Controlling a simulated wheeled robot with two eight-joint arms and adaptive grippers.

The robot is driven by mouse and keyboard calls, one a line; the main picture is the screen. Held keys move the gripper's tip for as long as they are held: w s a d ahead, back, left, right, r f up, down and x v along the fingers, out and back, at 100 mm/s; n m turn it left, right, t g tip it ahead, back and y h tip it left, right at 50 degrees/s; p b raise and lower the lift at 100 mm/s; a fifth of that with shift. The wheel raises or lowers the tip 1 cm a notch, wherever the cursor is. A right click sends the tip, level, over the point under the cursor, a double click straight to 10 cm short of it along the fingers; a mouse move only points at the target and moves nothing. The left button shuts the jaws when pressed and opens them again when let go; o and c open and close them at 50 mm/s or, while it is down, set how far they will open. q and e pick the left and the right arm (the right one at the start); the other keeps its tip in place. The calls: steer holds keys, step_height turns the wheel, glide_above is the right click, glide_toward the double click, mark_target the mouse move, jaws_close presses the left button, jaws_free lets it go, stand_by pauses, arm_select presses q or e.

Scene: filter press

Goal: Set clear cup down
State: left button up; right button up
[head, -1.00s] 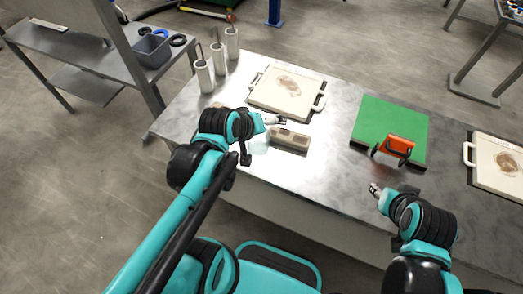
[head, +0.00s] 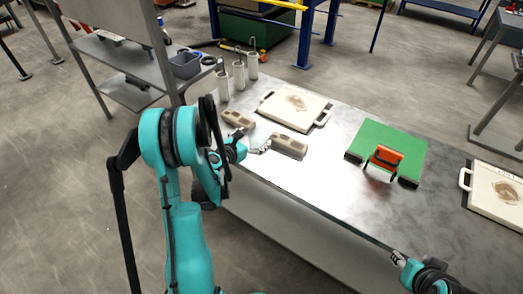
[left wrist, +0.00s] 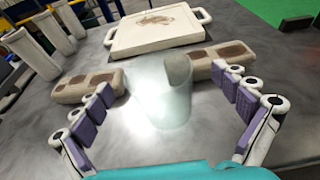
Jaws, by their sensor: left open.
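The clear cup (left wrist: 160,100) is a see-through, faintly milky shape in the left wrist view. It appears to stand upright on the metal table, between the spread fingers of my left gripper (left wrist: 167,103), with room on both sides. In the head view my left gripper (head: 251,140) is at the table's near left edge, open; the cup is hard to make out there. My right gripper (head: 398,259) is low at the right, over the table's near edge; its jaws are too small to read.
Two brown blocks, left (head: 237,118) and right (head: 289,145), lie close by the left gripper. Behind them are a white framed plate (head: 294,107) and several pale cylinders (head: 239,75). A green mat (head: 407,145) carries an orange clamp-like piece (head: 385,158). Another plate (head: 496,192) lies far right.

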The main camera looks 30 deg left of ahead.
mark_target(265, 131)
arm_select(q)
steer(key=x, duration=0.2)
steer(key=b+x, duration=0.1)
steer(key=x, duration=0.2)
steer(key=b+x, duration=0.1)
steer(key=x, duration=0.1)
steer(key=shift+w+a+f, duration=0.15)
steer(key=shift+w+f, duration=0.1)
steer(key=shift+f, duration=0.3)
steer(key=shift+s+r, duration=0.1)
steer(key=shift+r, duration=0.05)
steer(key=shift+c, duration=0.4)
steer(key=c, duration=1.4)
